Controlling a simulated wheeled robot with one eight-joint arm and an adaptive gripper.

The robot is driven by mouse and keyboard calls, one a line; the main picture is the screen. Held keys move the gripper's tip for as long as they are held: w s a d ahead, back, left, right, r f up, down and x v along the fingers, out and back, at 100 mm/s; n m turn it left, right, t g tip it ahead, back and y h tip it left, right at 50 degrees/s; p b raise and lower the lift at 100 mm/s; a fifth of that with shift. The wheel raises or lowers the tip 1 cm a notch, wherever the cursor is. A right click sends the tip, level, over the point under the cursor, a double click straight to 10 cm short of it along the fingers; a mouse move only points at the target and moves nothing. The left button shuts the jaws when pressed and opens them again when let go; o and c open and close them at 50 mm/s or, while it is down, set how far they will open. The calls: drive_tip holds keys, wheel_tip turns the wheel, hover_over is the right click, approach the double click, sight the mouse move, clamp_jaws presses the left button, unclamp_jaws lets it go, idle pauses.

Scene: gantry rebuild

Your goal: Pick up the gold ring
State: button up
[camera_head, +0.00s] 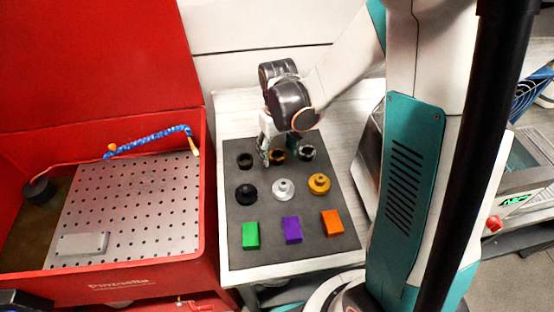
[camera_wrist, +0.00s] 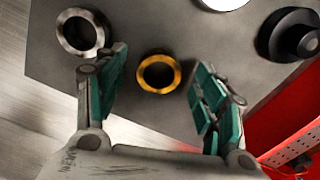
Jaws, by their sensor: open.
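The gold ring (camera_wrist: 158,74) lies flat on the dark mat (camera_wrist: 170,22). In the wrist view it sits between the two spread fingers of my gripper (camera_wrist: 158,90), touching neither. In the head view the gold ring (camera_head: 277,155) is in the back row, partly hidden by my gripper (camera_head: 271,155). My gripper is open and empty, pointing down over the ring. A silver ring (camera_wrist: 80,34) lies beside it in the wrist view, outside the fingers; in the head view it is to the right (camera_head: 307,153).
A black ring (camera_head: 245,160) lies left of my gripper. Black (camera_head: 246,194), silver (camera_head: 283,189) and gold (camera_head: 319,184) stepped parts stand in the middle row. Green (camera_head: 251,234), purple (camera_head: 292,230) and orange (camera_head: 332,223) blocks lie in front. A red box (camera_head: 211,235) borders the table's left.

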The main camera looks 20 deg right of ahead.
drive_tip(key=shift+f, duration=0.7)
drive_tip(key=shift+c, duration=0.4)
drive_tip(key=c, duration=1.2)
drive_tip(key=shift+r, duration=0.15)
wheel_tip(320, 180, up, 20)
drive_tip(key=p, duration=0.6)
